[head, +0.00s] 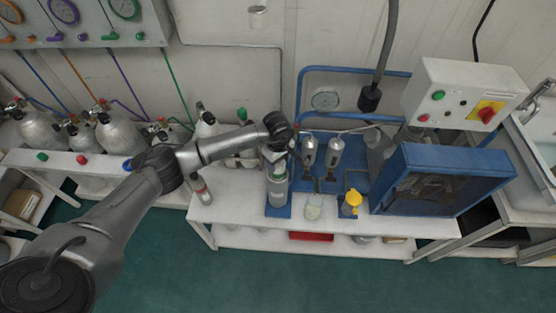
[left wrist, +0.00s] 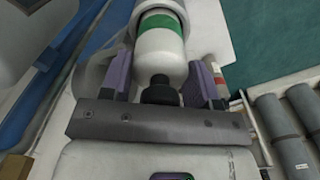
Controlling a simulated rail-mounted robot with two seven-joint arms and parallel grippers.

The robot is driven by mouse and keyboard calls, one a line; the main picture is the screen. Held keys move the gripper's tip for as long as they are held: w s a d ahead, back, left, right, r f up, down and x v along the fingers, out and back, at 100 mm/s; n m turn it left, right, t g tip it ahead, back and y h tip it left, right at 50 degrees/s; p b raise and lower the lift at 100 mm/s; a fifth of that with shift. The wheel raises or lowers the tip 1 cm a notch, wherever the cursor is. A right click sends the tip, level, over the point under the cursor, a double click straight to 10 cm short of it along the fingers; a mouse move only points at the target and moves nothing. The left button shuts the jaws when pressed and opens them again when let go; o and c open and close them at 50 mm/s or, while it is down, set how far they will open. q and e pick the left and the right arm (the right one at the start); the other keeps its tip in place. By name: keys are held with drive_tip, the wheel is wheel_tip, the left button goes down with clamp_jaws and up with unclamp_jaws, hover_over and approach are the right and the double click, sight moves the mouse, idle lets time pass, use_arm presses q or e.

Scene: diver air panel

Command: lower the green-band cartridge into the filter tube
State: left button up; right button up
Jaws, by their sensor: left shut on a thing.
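The green-band cartridge (left wrist: 160,48) is white with a wide green band and a black knob at its near end, between my purple finger pads in the left wrist view. My left gripper (left wrist: 160,88) is shut on the knob. In the head view my left gripper (head: 276,152) is above a grey, see-through filter tube (head: 277,194) on a blue base near the bench's front edge. Green shows at the tube's upper part. I cannot tell how deep the cartridge sits in it. My right gripper is not in view.
A clear jar (head: 314,208) and a yellow-topped item (head: 351,203) stand right of the tube. A red-banded cylinder (head: 201,190) stands to the left. Two metal canisters (head: 322,151) are behind, and a large blue box (head: 440,180) is at the right.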

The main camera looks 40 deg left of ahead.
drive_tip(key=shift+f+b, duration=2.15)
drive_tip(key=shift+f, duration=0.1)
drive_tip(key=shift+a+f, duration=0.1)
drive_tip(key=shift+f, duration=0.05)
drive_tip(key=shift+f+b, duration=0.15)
drive_tip(key=shift+b, duration=0.15)
